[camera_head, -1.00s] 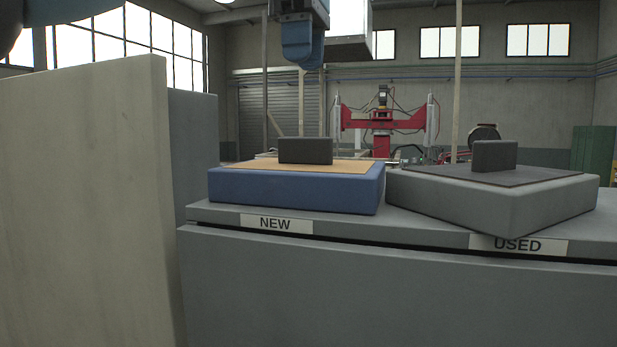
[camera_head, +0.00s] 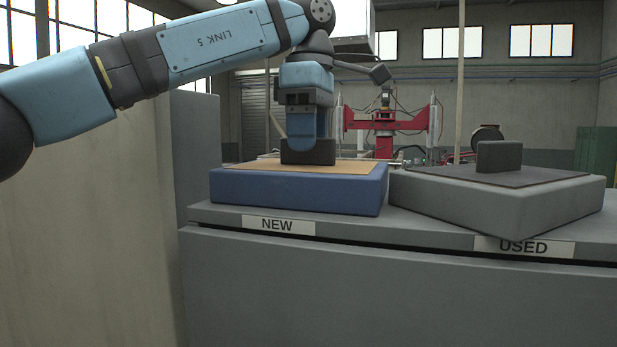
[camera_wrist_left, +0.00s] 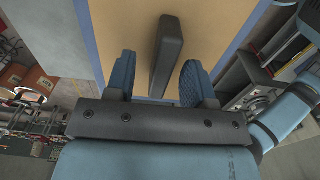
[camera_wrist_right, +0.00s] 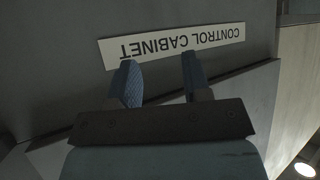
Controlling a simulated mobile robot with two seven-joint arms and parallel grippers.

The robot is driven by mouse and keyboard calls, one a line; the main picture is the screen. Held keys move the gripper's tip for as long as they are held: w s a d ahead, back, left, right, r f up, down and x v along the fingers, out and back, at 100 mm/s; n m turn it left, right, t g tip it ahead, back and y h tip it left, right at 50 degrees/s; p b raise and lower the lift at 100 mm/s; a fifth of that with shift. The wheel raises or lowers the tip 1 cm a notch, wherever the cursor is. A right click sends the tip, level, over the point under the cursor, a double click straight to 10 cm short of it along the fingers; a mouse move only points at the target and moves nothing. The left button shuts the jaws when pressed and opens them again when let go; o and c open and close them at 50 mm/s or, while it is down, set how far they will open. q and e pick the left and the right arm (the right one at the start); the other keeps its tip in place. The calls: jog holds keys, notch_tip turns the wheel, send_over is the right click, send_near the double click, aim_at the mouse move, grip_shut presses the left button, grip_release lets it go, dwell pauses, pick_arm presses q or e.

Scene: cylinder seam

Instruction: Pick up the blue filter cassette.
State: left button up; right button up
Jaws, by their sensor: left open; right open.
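The blue filter cassette (camera_head: 300,190) lies on the cabinet top behind the NEW label, with a tan top face and a dark upright handle (camera_head: 308,152). My left gripper (camera_head: 305,140) is directly over it, pointing down. In the left wrist view the open left fingers (camera_wrist_left: 157,85) stand on either side of the handle (camera_wrist_left: 166,52), with a gap on both sides. The tan face (camera_wrist_left: 215,30) fills the background there. My right gripper (camera_wrist_right: 160,82) is open and empty, facing a grey surface with a CONTROL CABINET label (camera_wrist_right: 172,46).
A grey cassette (camera_head: 500,205) with a dark handle sits to the right behind the USED label (camera_head: 525,247). A pale panel (camera_head: 90,250) stands at the left. Red machinery (camera_head: 385,120) is in the background. The grey cabinet (camera_head: 400,290) front is bare.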

pick_arm(q)
jog(key=shift+a+f, duration=0.15)
jog(key=shift+f, duration=0.25)
jog(key=shift+s, duration=0.1)
jog(key=shift+c, duration=0.7)
grip_shut()
jog(key=shift+r, duration=0.1)
